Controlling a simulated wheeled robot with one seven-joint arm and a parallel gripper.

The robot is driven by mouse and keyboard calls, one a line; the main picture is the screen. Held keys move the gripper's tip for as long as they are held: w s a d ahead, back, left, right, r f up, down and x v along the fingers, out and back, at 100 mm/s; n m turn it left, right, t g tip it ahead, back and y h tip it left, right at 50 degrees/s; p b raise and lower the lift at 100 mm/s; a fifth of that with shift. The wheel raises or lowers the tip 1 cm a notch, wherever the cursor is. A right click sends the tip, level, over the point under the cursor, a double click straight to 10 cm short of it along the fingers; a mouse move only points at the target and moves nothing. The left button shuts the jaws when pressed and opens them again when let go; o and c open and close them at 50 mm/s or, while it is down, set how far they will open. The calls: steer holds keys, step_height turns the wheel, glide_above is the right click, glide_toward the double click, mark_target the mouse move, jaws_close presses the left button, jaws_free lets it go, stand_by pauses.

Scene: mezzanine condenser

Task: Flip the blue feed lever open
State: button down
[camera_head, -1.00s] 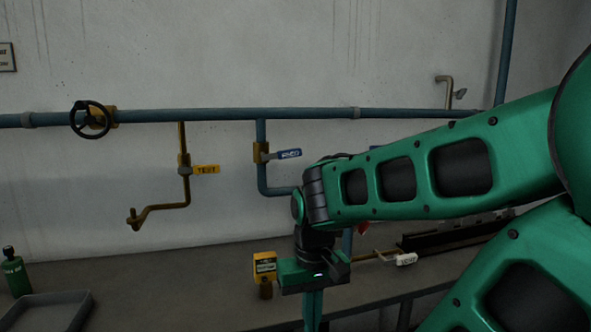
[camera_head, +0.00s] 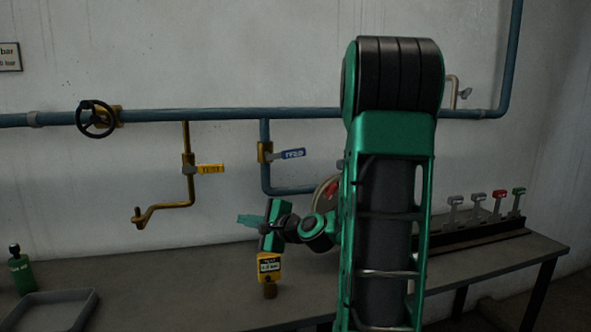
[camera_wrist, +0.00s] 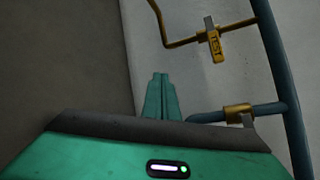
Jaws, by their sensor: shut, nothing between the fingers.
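The blue feed lever (camera_head: 292,154) sticks out to the right, tilted slightly up, from a brass valve body (camera_head: 264,152) on the pipe that drops from the main line. In the wrist view the brass valve body (camera_wrist: 240,112) shows with a short grey stub; the blue handle is hidden there, below the frame or behind my gripper's housing. My gripper (camera_head: 243,219) is shut and empty, below and left of the lever in the head view, fingers pointing left. Its closed fingers (camera_wrist: 160,80) also show in the wrist view, apart from the pipework.
A yellow TEST lever (camera_head: 210,169) hangs on a brass branch to the left. A black handwheel (camera_head: 96,119) sits on the main pipe. A yellow gauge device (camera_head: 269,268), a green bottle (camera_head: 20,272) and a grey tray (camera_head: 52,310) stand on the bench. Several small levers (camera_head: 478,208) line the right.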

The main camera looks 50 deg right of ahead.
steer(key=s+d+r+m+t+h, duration=0.25)
steer(key=d+r+m+h, duration=0.25)
steer(key=d+m, duration=0.35)
steer(key=m+h, duration=0.6)
steer(key=m, duration=0.3)
glide_toward(286, 155)
steer(key=s+d+f, duration=0.1)
steer(key=s, duration=0.1)
steer(key=s+d+f, duration=0.1)
steer(key=f, duration=0.1)
steer(key=shift+s+d+f, duration=0.15)
steer(key=shift+s, duration=0.2)
steer(key=shift+w, duration=0.15)
steer(key=x, duration=0.9)
steer(key=shift+w+d, duration=0.2)
steer(key=shift+w, duration=0.1)
